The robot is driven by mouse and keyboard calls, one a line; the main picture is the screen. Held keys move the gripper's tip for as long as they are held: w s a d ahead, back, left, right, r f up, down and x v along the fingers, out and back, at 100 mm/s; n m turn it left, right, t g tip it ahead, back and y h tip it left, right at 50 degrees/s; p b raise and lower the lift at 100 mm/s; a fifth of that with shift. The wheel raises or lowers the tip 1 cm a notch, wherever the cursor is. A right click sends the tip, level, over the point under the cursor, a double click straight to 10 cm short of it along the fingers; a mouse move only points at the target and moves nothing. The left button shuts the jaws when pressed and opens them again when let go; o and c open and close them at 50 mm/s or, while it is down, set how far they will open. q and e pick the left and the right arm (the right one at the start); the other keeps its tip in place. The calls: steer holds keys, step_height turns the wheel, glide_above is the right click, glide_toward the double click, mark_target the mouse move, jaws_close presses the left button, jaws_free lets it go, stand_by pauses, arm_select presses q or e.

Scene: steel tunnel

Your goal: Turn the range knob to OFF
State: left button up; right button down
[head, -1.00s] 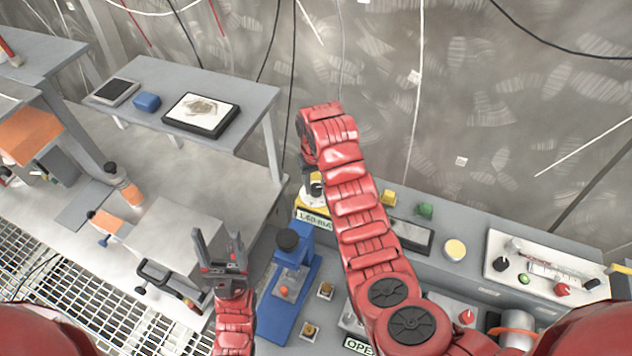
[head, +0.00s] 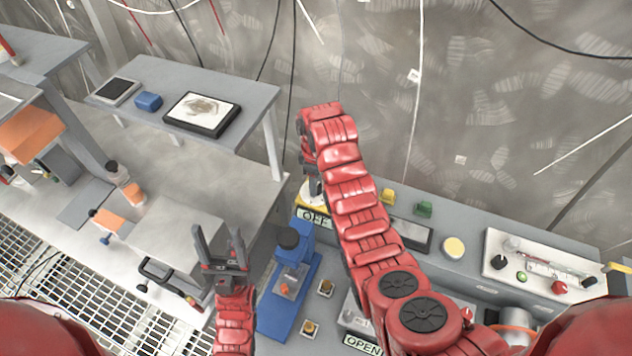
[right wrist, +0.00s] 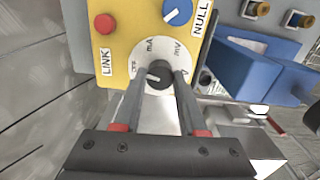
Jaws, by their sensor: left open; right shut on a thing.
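The range knob (right wrist: 158,74) is black and sits on a white dial marked mA, mV and V, on a yellow box (right wrist: 122,65). Its white line points left, towards small lettering that looks like OFF. My right gripper (right wrist: 160,88) is shut on the knob, one finger on each side. My left gripper (head: 219,237) is open and empty, left of the blue device.
A red LINK button (right wrist: 104,24) and a blue NULL knob (right wrist: 178,11) sit on the yellow box near my fingers. A blue device (head: 287,290) stands just right of my left gripper. A panel with a red knob (head: 559,287) lies at far right.

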steer(key=shift+n, duration=1.2)
steer(key=shift+c, duration=2.3)
jaws_free()
